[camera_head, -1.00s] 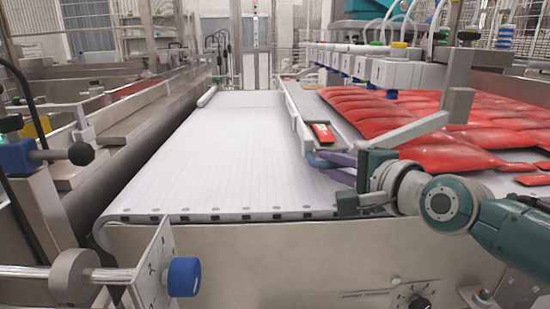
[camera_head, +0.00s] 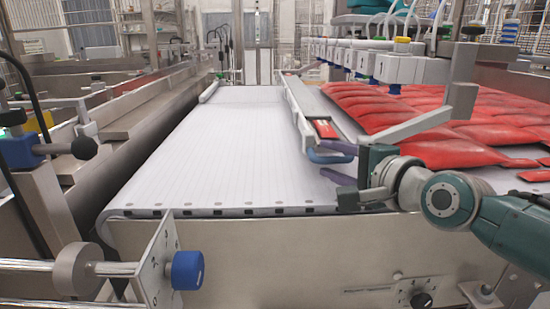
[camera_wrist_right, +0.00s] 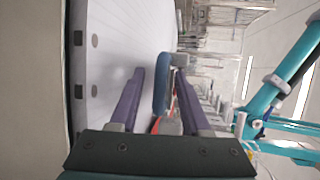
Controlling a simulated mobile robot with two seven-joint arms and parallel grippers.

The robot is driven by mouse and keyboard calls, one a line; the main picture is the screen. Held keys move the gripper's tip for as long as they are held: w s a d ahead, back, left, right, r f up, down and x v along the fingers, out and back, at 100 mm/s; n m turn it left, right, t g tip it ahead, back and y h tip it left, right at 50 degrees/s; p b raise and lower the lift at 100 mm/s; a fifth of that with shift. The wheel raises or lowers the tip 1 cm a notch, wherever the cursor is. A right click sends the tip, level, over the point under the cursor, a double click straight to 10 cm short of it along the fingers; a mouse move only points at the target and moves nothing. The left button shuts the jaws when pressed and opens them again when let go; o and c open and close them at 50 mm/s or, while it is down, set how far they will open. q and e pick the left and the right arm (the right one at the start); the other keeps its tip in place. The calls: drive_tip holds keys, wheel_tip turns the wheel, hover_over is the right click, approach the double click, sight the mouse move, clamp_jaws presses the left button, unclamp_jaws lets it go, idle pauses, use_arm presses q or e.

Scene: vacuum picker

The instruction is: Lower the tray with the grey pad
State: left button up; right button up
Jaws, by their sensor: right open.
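The long narrow tray (camera_head: 296,103) lies between the white belt and the red packets in the head view. A small red packet lies in its near end, and a blue handle (camera_head: 328,157) sits at that end. I cannot clearly make out a grey pad on it. My right gripper (camera_head: 318,157) is open at the handle, with one purple finger above and one below it. In the right wrist view the blue handle (camera_wrist_right: 161,92) stands between the two spread fingers of the right gripper (camera_wrist_right: 160,72). My left gripper is out of view.
A wide white belt (camera_head: 210,140) runs away to the left of the tray. Red packets (camera_head: 440,125) lie in rows on the right. A blue knob (camera_head: 187,270) stands front left.

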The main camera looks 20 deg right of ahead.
drive_tip(key=shift+s+r, duration=0.15)
drive_tip(key=shift+s, duration=0.1)
drive_tip(key=p+v, duration=0.3)
drive_tip(key=v, duration=0.6)
drive_tip(key=shift+s, duration=0.2)
drive_tip(key=shift+p, duration=0.35)
